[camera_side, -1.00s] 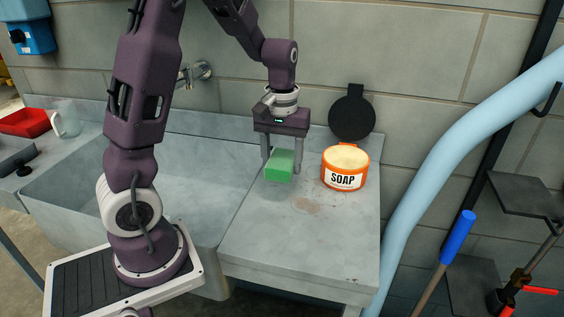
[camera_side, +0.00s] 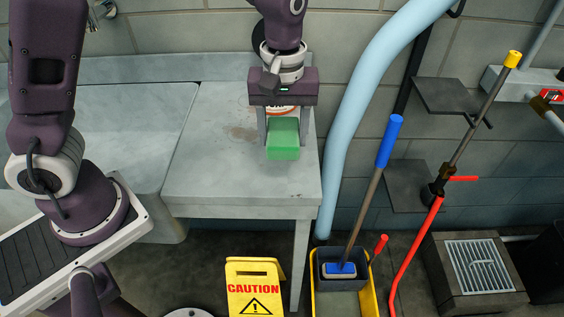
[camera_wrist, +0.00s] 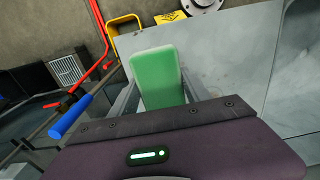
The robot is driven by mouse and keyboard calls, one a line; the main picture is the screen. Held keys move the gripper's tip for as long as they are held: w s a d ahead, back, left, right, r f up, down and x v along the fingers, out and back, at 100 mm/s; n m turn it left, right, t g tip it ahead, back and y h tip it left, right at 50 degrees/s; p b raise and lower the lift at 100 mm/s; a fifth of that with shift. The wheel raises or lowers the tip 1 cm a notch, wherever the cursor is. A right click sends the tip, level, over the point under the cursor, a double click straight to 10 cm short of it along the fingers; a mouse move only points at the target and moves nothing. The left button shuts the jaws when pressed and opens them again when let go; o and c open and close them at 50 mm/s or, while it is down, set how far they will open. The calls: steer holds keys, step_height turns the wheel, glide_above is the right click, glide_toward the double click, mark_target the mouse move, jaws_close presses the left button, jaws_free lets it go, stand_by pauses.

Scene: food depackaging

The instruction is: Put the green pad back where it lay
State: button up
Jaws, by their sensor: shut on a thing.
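The green pad (camera_side: 284,139) is a block held between the fingers of my gripper (camera_side: 284,130), which is shut on it. In the side view the pad shows over the right part of the grey counter (camera_side: 210,180), near its right edge; its exact height above the counter is hard to tell. In the wrist view the pad (camera_wrist: 158,77) sits between the two fingers, with the counter's edge and the floor beyond it. The orange soap tub (camera_side: 283,109) is mostly hidden behind my gripper.
A brown stain (camera_side: 243,133) marks the counter. A light blue pipe (camera_side: 345,130) rises close to its right edge. Below stand a yellow caution sign (camera_side: 254,290) and a mop bucket (camera_side: 340,283) with a blue-handled mop (camera_side: 390,140). The counter's front left is clear.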

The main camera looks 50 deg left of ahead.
mark_target(282, 131)
step_height(282, 131, down, 7)
steer(key=shift+f, duration=0.1)
steer(key=o, duration=1.3)
steer(key=shift+a+f, duration=0.1)
step_height(282, 131, up, 12)
steer(key=shift+r, duration=0.15)
steer(key=s+a+r+m+t+h, duration=0.1)
steer(key=s+a+r+m+t, duration=0.25)
steer(key=s+r, duration=0.6)
steer(key=s+a+f+m+t+y, duration=0.1)
steer(key=s+m, duration=0.4)
steer(key=s, duration=0.5)
steer(key=shift+a+t, duration=0.55)
steer(key=shift+a, duration=0.55)
